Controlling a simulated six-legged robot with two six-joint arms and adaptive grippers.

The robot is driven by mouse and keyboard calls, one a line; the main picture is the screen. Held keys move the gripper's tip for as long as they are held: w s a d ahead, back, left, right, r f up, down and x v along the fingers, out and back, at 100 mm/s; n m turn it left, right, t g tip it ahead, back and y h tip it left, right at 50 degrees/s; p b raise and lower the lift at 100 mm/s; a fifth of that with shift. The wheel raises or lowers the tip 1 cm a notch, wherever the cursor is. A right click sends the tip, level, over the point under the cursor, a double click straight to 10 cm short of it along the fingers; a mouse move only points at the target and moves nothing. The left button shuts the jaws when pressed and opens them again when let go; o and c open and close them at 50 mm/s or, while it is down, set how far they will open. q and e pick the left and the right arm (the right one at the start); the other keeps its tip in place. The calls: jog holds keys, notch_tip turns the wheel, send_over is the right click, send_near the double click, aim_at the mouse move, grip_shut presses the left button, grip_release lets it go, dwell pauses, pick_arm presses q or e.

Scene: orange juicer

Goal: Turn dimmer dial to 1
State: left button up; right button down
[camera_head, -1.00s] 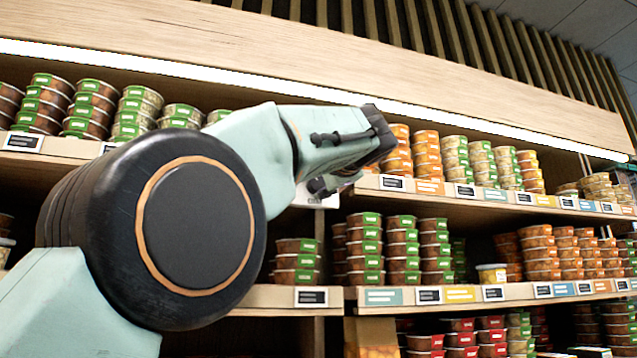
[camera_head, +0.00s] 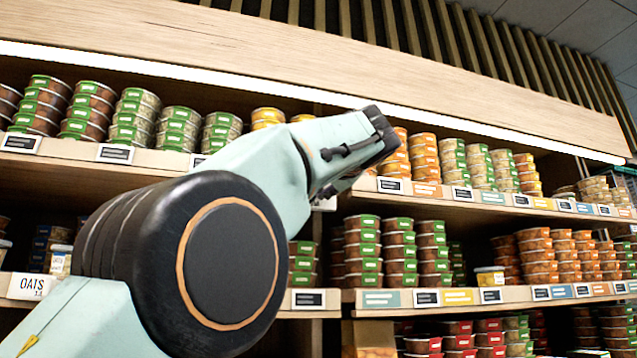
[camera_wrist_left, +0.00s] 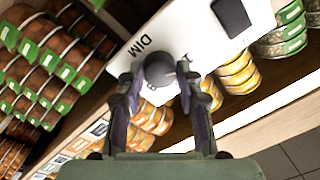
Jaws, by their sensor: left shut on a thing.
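In the left wrist view, a white panel (camera_wrist_left: 190,30) carries the letters "DIM" and a dark grey round dial (camera_wrist_left: 159,71). A small light mark shows near the dial's right side, and part of a printed character lies beside it. My left gripper (camera_wrist_left: 163,82) has one finger on each side of the dial and is shut on it. In the head view my left arm reaches up to the right, and its wrist (camera_head: 360,145) is near the upper shelf. The fingers, the dial and most of the panel are hidden there. My right gripper is not in view.
Stacked food tubs (camera_head: 365,250) fill the shelves around the arm. The upper shelf edge (camera_head: 455,197) runs close to the wrist. A light strip (camera_head: 200,80) runs above.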

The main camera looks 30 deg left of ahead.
pick_arm(q)
jog(key=shift+s+r, duration=0.15)
jog(key=shift+r, duration=0.15)
jog(key=o, duration=1.2)
jog(key=shift+w+a+f, duration=0.2)
jog(key=shift+a+f, duration=0.05)
jog(key=shift+s+d, duration=0.1)
jog(key=shift+d, duration=0.1)
jog(key=v, duration=0.7)
jog(key=shift+f, duration=0.15)
jog(key=shift+s, duration=0.15)
